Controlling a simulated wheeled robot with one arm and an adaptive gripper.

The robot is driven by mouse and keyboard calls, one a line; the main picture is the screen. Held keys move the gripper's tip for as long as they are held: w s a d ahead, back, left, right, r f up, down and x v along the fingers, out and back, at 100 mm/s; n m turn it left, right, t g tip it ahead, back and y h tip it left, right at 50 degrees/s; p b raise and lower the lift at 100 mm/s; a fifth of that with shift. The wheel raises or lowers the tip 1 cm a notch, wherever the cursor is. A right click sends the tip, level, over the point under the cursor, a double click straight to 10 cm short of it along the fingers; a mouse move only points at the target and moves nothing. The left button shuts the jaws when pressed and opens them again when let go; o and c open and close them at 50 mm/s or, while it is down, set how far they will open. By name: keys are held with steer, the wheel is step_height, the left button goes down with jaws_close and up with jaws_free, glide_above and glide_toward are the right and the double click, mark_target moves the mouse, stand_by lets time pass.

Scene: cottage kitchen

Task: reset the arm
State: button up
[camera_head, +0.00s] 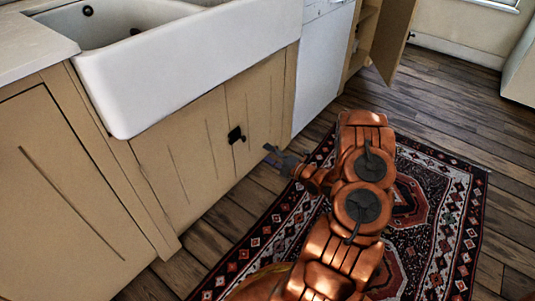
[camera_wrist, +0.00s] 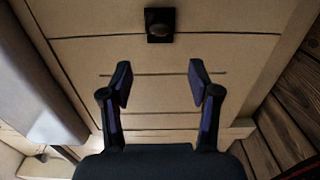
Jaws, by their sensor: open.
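My copper-coloured arm reaches forward over the patterned rug in the head view, bent to the left at its far end. My gripper (camera_head: 272,155) is in front of the tan cabinet doors under the sink. In the wrist view my gripper (camera_wrist: 160,83) has its two dark fingers spread apart with nothing between them. Beyond the fingers is a cabinet door (camera_wrist: 160,62) with a dark square knob (camera_wrist: 160,25). The same knob (camera_head: 236,135) shows in the head view, to the left of my gripper. I cannot tell the exact gap between the fingertips and the door.
A white apron sink (camera_head: 200,60) juts out above the cabinets. A white appliance front (camera_head: 322,70) stands beside it. A cabinet door (camera_head: 394,40) hangs open farther back. The rug (camera_head: 440,180) lies on the wooden floor (camera_head: 450,95), which is clear at the right.

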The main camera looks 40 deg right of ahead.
steer(key=w+d+r+m+g+h+p, duration=0.25)
steer(key=r+p, duration=0.25)
steer(key=r, duration=0.3)
steer(key=w+d+r+m+g+h+p, duration=0.2)
steer(key=d+r+g+h+p, duration=0.15)
steer(key=r+p, duration=0.3)
steer(key=s+a+r+m+g+h+p, duration=0.1)
steer(key=s+a+r+m+g+p, duration=0.15)
steer(key=r, duration=0.45)
steer(key=s+a+r+m+g+h+p, duration=0.1)
steer(key=r+m+p, duration=0.15)
steer(key=r, duration=0.35)
steer(key=s+a+r+m+g+h+p, duration=0.1)
steer(key=s+r+p, duration=0.15)
steer(key=r, duration=0.45)
steer(key=s+a+r+m+g+y+p, duration=0.1)
steer(key=s+a+r+m+g+p, duration=0.3)
steer(key=s+a+r+m+p, duration=0.7)
steer(key=s+a+r+g+y+p, duration=0.2)
steer(key=s+a+r+p, duration=0.1)
steer(key=s+a+r, duration=0.5)
steer(key=s+a+r+g+y+p, duration=0.2)
steer(key=s+a+r, duration=0.6)
steer(key=s+a, duration=0.5)
steer(key=shift+s+a+n+g+p, duration=0.2)
steer(key=shift+s+n+g+p, duration=0.2)
steer(key=shift+s+p, duration=0.35)
